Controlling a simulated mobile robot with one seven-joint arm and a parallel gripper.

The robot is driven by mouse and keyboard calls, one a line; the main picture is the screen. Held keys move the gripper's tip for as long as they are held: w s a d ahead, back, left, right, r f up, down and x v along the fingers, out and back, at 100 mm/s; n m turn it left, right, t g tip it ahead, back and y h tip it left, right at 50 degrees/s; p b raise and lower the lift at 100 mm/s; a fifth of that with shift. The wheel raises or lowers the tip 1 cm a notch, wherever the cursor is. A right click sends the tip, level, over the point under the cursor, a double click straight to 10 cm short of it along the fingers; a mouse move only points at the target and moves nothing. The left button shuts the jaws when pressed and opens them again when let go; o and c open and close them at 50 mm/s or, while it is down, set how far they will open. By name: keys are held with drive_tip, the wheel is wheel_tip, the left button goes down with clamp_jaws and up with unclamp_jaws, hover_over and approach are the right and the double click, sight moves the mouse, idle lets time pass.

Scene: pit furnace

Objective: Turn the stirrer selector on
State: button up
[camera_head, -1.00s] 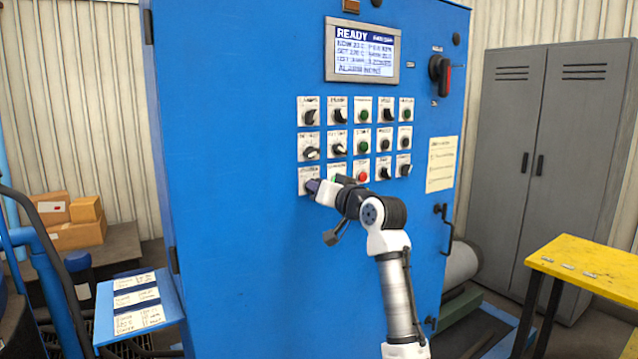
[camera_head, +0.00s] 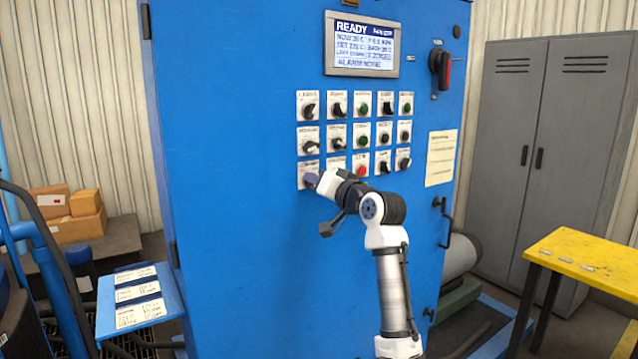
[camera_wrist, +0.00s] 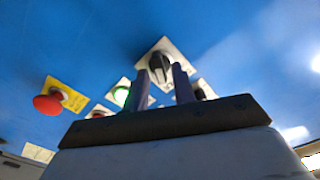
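The blue control cabinet (camera_head: 240,230) carries rows of small knobs and buttons on white plates. Their labels are too blurred to read, so I cannot confirm which one is the stirrer selector. My gripper (camera_head: 311,181) is at the bottom-left selector (camera_head: 307,167), partly hiding it. In the wrist view, my gripper's two dark fingers (camera_wrist: 163,76) stand apart, with a black selector knob (camera_wrist: 160,66) on a white plate between or just beyond their tips. Narrow gaps seem to show beside the knob; contact is not clear.
A screen (camera_head: 362,46) reads READY. A rotary switch (camera_head: 440,69) and door handle (camera_head: 443,220) project at right. A yellow table (camera_head: 590,262) stands right.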

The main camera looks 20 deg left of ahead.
drive_tip(key=shift+o, duration=0.4)
drive_tip(key=b+v, duration=0.5)
drive_tip(key=v, duration=0.9)
drive_tip(key=shift+a, duration=0.1)
